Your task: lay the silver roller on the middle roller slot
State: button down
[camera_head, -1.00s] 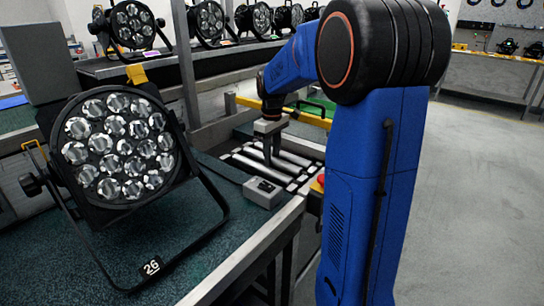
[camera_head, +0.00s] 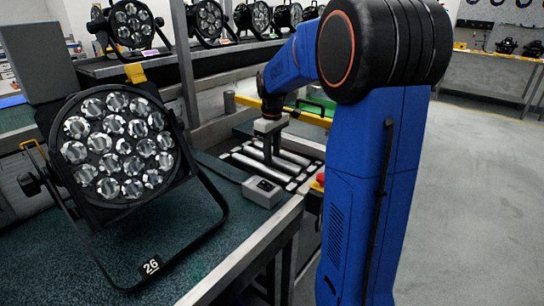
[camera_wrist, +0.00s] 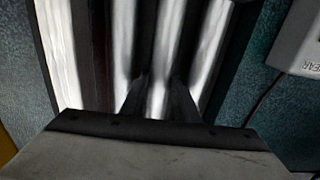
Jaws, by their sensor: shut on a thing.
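My gripper (camera_head: 270,155) points down over a row of silver rollers at the conveyor's end. In the wrist view its fingers (camera_wrist: 158,105) are shut on the silver roller (camera_wrist: 160,85), which runs away between them, roughly lengthwise with the others. It lies among the row, with a roller (camera_wrist: 208,50) to its right and another (camera_wrist: 122,50) to its left. A dark gap (camera_wrist: 92,50) lies further left. Whether the held roller rests in the middle slot or hovers just above it, I cannot tell. The slot itself is hidden.
A grey control box (camera_head: 262,191) stands beside the rollers, also at the right of the wrist view (camera_wrist: 303,40). A large par can (camera_head: 118,145) stands on the green bench at left. A yellow rail (camera_head: 285,110) runs behind the gripper.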

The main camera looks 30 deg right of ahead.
jog(key=c, duration=1.3)
grip_release()
notch_tip(320, 180, up, 18)
jog(key=shift+f, duration=0.25)
